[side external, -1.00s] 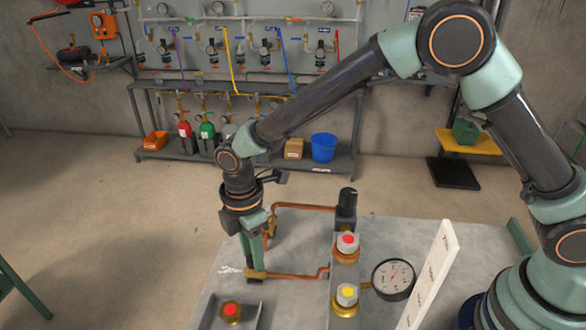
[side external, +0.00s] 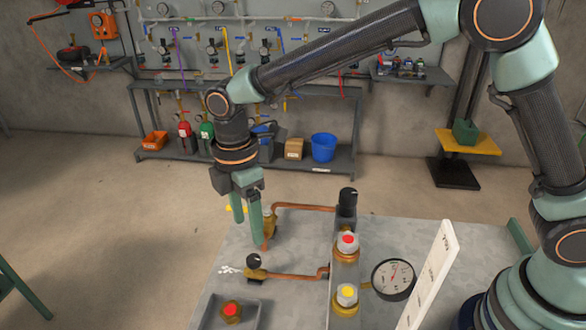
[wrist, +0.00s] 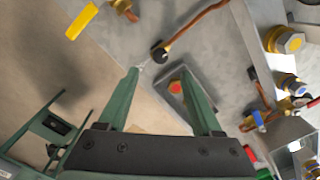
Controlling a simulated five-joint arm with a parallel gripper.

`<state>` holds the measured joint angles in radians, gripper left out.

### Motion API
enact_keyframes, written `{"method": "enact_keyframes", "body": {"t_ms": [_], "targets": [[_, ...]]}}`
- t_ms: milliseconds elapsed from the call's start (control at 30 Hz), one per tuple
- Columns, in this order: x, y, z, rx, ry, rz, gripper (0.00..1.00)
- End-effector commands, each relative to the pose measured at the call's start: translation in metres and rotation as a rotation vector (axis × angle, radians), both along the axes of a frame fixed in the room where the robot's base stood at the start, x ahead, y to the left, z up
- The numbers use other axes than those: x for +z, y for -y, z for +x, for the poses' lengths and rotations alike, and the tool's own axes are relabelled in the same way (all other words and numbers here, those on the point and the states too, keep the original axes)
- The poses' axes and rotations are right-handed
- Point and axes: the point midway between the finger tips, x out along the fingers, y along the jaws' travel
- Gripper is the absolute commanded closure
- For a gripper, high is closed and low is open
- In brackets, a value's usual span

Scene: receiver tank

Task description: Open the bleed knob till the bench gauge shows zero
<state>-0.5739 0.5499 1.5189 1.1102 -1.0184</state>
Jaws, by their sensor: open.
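A black knob (side external: 254,261) sits on a brass valve (side external: 256,273) at the end of a copper pipe on the grey bench. The knob also shows in the wrist view (wrist: 159,54), just beyond the fingertips. I take it for the bleed knob; no label on it is readable. My gripper (side external: 248,232) is open and empty, above the knob and apart from it. Its two green fingers (wrist: 158,72) are spread in the wrist view. The round bench gauge (side external: 393,278) has a white dial. Its needle looks upward, slightly right; the figures are too small to read.
A tray (side external: 259,313) holds a red-topped brass fitting (side external: 231,311) nearby. Red-capped (side external: 347,242) and yellow-capped (side external: 347,294) fittings stand in the middle. A white plate (side external: 428,275) stands beside the gauge. A yellow lever (wrist: 82,20) shows near the bench edge.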

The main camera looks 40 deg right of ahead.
Motion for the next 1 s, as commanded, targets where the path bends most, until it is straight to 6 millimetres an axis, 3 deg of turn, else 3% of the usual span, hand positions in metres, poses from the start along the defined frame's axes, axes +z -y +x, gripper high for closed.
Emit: {"method": "enact_keyframes", "body": {"t_ms": [100,300,1000], "targets": [[0.020,0.000,0.001,-0.001,0.003,0.002,0.34],[0.036,0.000,0.001,-0.001,0.000,0.000,0.34],[0.038,0.000,0.001,-0.001,0.000,0.000,0.34]]}}
